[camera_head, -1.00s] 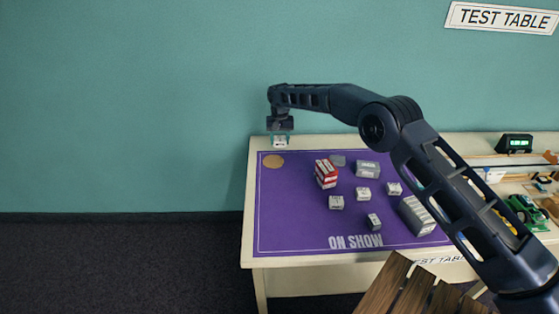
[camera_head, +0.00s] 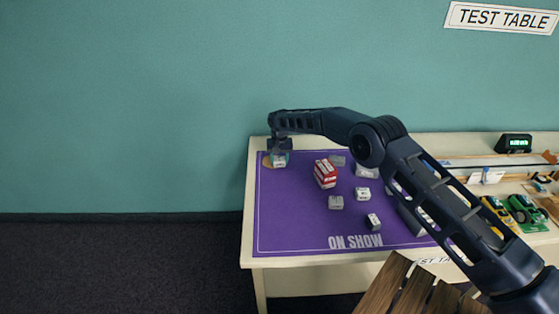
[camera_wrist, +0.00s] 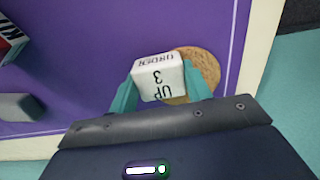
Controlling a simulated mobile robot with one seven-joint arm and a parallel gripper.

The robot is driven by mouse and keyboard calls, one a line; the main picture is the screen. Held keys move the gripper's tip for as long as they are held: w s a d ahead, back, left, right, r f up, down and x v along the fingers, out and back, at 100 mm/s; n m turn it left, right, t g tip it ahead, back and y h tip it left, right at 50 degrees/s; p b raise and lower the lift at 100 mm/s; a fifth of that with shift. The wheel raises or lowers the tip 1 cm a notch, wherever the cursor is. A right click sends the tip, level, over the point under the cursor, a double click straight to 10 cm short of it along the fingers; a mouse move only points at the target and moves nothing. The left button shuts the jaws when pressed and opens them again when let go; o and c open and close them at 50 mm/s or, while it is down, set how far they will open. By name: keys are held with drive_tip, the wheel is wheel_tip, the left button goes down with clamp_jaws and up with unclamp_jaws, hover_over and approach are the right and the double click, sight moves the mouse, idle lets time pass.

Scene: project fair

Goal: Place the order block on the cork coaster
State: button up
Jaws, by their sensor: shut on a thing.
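The order block (camera_wrist: 158,77) is a small white block with the dark words "ORDER", "3" and "UP". My gripper (camera_wrist: 160,90) is shut on it, with a teal finger on each side. The round brown cork coaster (camera_wrist: 207,67) lies under and beside the block in the wrist view, partly hidden by the block and a finger. In the head view my gripper (camera_head: 279,154) is low over the table's far left corner, with the block (camera_head: 279,163) at the coaster (camera_head: 266,161). I cannot tell whether the block touches the coaster.
The purple mat (camera_head: 290,215) holds a red and white box (camera_head: 325,173) and several small white-grey blocks, such as one (camera_head: 336,202) near the middle. My arm crosses above the mat's right side. Green and yellow toy vehicles stand at the far right. The mat's left part is clear.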

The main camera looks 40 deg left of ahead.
sight(280, 159)
drive_tip(key=shift+f, duration=0.15)
drive_tip(key=o, duration=1)
drive_tip(key=shift+c, duration=0.2)
wheel_tip(280, 159, up, 12)
drive_tip(key=shift+r, duration=0.2)
